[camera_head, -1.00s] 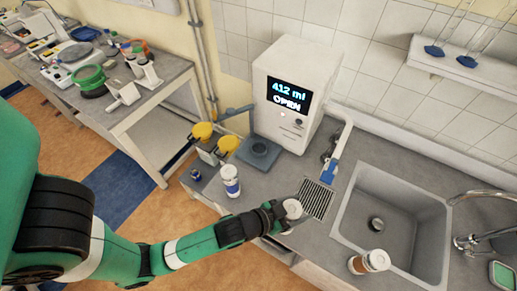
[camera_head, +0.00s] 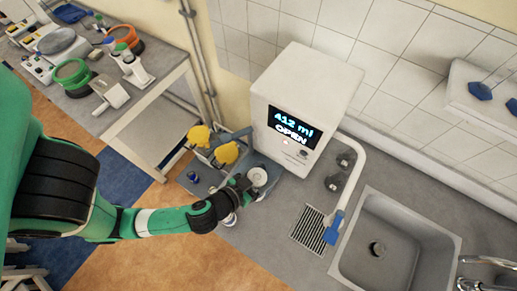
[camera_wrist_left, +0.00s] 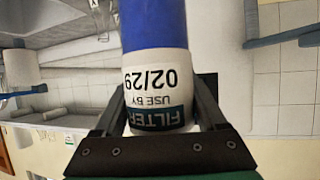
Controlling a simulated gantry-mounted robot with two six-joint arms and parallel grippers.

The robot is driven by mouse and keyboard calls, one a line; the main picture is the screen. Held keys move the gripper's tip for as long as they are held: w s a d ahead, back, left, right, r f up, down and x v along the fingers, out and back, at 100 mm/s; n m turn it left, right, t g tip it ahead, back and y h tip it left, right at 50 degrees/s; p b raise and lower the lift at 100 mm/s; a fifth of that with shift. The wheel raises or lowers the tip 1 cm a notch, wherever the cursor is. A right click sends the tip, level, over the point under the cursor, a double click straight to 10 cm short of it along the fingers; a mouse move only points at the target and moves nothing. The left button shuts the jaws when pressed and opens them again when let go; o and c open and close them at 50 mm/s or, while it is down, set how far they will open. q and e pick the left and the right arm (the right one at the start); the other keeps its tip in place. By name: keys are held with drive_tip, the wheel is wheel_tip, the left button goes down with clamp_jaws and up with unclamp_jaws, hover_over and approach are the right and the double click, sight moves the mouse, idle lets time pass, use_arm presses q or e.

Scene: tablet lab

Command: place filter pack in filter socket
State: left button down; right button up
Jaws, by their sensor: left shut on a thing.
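My left gripper (camera_head: 250,186) is shut on the filter pack (camera_head: 258,176), whose round white top shows in the head view. In the left wrist view the filter pack (camera_wrist_left: 156,75) is a cylinder with a blue part and a white part, labelled FILTER, USE BY 02/29, between both fingers. The gripper holds it at the front of the white machine (camera_head: 300,110), whose screen reads 412 ml OPEN. The filter socket is not clearly visible; pack and gripper cover most of the grey base there. I cannot tell whether they touch. My right gripper is not in view.
A blue and white container (camera_head: 230,218) is partly hidden under my left arm. Yellow knobs (camera_head: 226,153) and a small dark blue jar (camera_head: 193,176) are to the left. A drain grate (camera_head: 314,228), a curved white pipe (camera_head: 352,185) and a sink (camera_head: 395,245) are to the right.

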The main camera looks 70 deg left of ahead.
sight(250, 173)
use_arm(q)
drive_tip(key=s+r, duration=0.2)
drive_tip(key=s+r+p, duration=0.1)
drive_tip(key=s, duration=0.1)
drive_tip(key=shift+a+r, duration=0.2)
drive_tip(key=shift+a, duration=0.05)
drive_tip(key=shift+a+f+n+y+b, duration=0.1)
drive_tip(key=shift+f+n+y+b, duration=0.2)
drive_tip(key=shift+b, duration=0.05)
drive_tip(key=shift+w+a+f+b, duration=1.35)
drive_tip(key=shift+a+f, duration=0.5)
drive_tip(key=shift+f, duration=0.25)
drive_tip(key=shift+w+a+f+b, duration=1.2)
drive_tip(key=shift+w+a+f, duration=0.3)
drive_tip(key=shift+a+f, duration=0.45)
drive_tip(key=shift+w+a+f+b, duration=1.35)
drive_tip(key=shift+a+f, duration=0.35)
drive_tip(key=shift+f, duration=0.55)
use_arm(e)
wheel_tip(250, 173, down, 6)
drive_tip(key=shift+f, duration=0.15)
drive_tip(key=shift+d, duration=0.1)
